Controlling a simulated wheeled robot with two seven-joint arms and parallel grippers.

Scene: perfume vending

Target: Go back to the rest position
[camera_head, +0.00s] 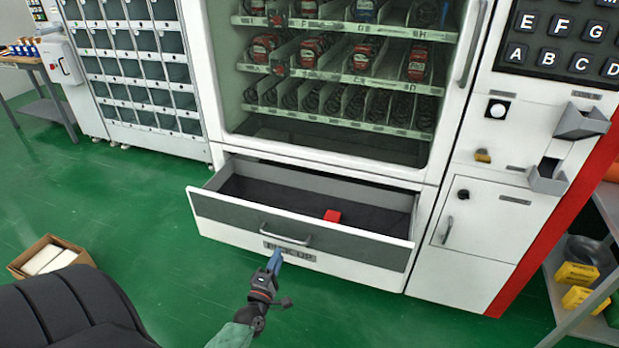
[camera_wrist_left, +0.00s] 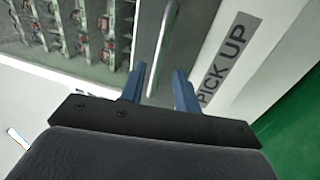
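My left gripper (camera_head: 274,262) is in front of the open pick-up drawer (camera_head: 300,248) of the vending machine, just below its metal handle (camera_head: 285,236). In the left wrist view its two blue fingers (camera_wrist_left: 160,88) are apart with nothing between them. The handle (camera_wrist_left: 160,50) shows beyond the fingers there, and the "PICK UP" label (camera_wrist_left: 228,58) is to the right. A small red box (camera_head: 332,215) lies inside the drawer. My right gripper is not in either view.
A cardboard box (camera_head: 22,262) with white packages sits on the green floor (camera_head: 140,220) at left. A dark padded shape (camera_head: 75,315) fills the lower left. A shelf (camera_head: 565,300) with yellow boxes stands at right.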

